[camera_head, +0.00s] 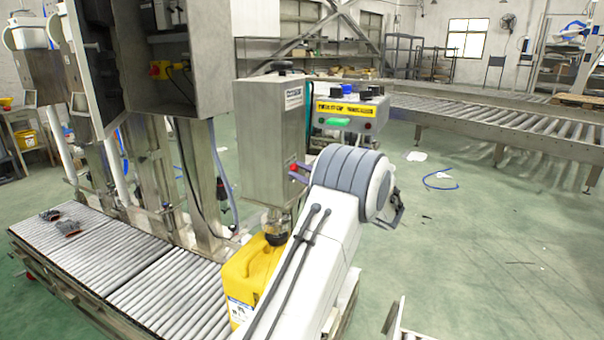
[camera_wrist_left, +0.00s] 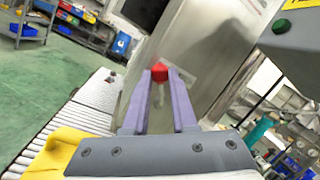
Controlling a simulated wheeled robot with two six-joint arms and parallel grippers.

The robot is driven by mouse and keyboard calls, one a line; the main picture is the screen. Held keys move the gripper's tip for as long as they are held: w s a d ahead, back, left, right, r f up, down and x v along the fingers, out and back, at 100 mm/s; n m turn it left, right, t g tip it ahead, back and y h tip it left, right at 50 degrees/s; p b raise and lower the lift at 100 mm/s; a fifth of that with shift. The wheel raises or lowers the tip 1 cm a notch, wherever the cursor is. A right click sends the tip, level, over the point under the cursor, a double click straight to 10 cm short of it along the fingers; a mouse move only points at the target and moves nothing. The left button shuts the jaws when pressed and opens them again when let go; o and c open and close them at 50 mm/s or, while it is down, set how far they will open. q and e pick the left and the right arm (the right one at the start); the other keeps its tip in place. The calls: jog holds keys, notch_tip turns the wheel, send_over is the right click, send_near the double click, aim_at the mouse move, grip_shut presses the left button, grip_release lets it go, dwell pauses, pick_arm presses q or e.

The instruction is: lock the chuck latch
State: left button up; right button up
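The latch shows as a red knob (camera_head: 293,167) on the front of an upright steel housing (camera_head: 268,135). Below the housing, a dark chuck (camera_head: 277,236) sits over the top of a yellow can (camera_head: 240,272). My left gripper (camera_head: 299,173) reaches the knob, its white and grey arm hiding part of the housing and can. In the left wrist view the knob (camera_wrist_left: 159,73) lies between the tips of the two purple fingers (camera_wrist_left: 160,78). The fingers stand apart with a gap; I cannot tell whether they press on the knob. My right gripper is not in view.
The can stands on a roller conveyor (camera_head: 120,255). A control box (camera_head: 350,112) with a green button is right behind my left arm. A grey cabinet (camera_head: 180,70) stands to the left. The green floor at right is mostly open, with another roller conveyor (camera_head: 480,120) behind.

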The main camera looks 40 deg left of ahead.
pick_arm(q)
jog(key=o, duration=0.3)
jog(key=shift+o, duration=0.2)
jog(key=shift+d, duration=0.1)
jog(key=v, duration=1)
jog(key=shift+d, duration=0.2)
